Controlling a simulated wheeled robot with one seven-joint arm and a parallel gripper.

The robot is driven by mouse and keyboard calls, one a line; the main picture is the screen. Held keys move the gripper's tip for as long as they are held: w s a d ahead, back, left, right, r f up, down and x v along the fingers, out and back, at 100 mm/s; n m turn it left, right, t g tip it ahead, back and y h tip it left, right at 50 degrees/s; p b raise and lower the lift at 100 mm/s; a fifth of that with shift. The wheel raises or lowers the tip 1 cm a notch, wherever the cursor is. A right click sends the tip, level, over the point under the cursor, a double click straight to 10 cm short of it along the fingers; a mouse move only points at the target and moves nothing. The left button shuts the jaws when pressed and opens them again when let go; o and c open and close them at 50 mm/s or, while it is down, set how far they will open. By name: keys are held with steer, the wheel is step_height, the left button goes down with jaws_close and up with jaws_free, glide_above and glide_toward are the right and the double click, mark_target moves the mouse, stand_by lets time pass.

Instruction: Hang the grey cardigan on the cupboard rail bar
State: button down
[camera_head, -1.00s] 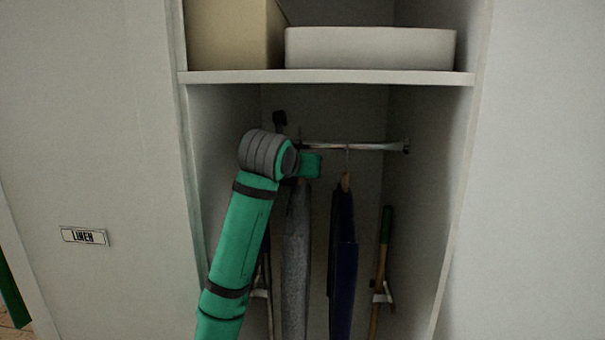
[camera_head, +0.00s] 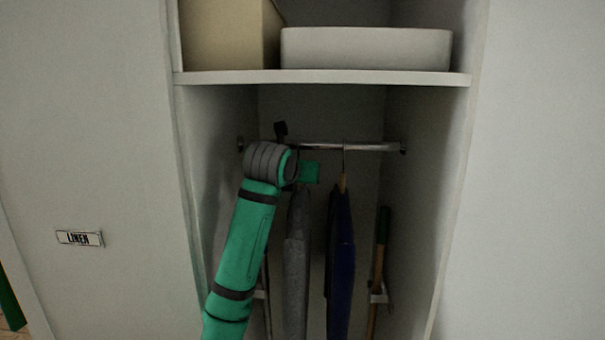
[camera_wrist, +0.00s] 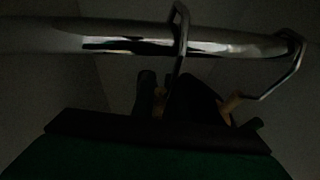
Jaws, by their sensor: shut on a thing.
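The grey cardigan (camera_head: 297,265) hangs upright inside the cupboard, below my gripper (camera_head: 298,182) and left of a navy garment (camera_head: 341,265). My gripper is shut on the cardigan's hanger, just under the rail bar (camera_head: 370,147); the fingertips are mostly hidden by my wrist. In the wrist view the bar (camera_wrist: 120,43) runs across the top, and a metal hook (camera_wrist: 181,45) crosses over it in the middle. Whether that hook bears on the bar I cannot tell. A second hook (camera_wrist: 292,62) sits over the bar at the right.
A shelf (camera_head: 330,78) above the bar holds a white bin (camera_head: 365,48) and a beige box (camera_head: 225,35). A green-topped wooden handle (camera_head: 380,255) stands at the right inside wall. A LINEN label (camera_head: 80,238) is on the left panel.

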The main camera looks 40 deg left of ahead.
steer(key=shift+d, duration=0.15)
steer(key=c, duration=2)
jaws_free()
steer(key=o, duration=0.3)
steer(key=shift+a, duration=0.2)
steer(key=shift+o, duration=0.2)
steer(key=shift+s+a, duration=0.1)
steer(key=shift+s, duration=0.05)
steer(key=v, duration=1.1)
steer(key=shift+f, duration=0.15)
